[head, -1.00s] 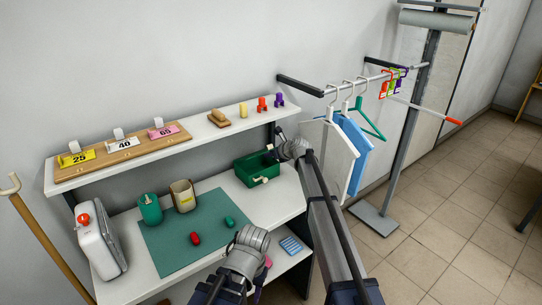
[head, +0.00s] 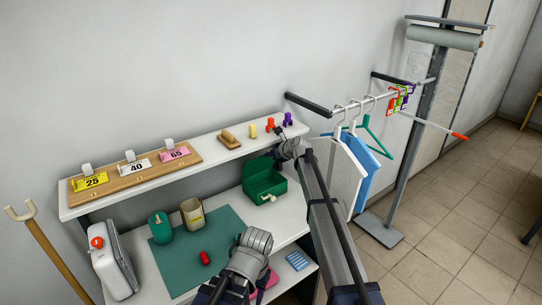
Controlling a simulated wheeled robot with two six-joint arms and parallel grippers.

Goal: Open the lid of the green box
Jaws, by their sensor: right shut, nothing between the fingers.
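The green box (head: 266,190) stands at the right end of the white table, below the shelf. Its lid (head: 257,166) is tilted up at the back, and the dark inside shows. A pale latch is on its front. My right gripper (head: 279,153) is at the upper right of the lid, small and partly hidden by my own wrist. It is shut with nothing in it; I cannot tell whether it touches the lid. My left arm ends low over the table, in front of the box; its fingers are hidden behind its wrist.
The shelf (head: 215,152) overhangs the back of the table. Hangers (head: 345,170) hang from a rail to the right.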

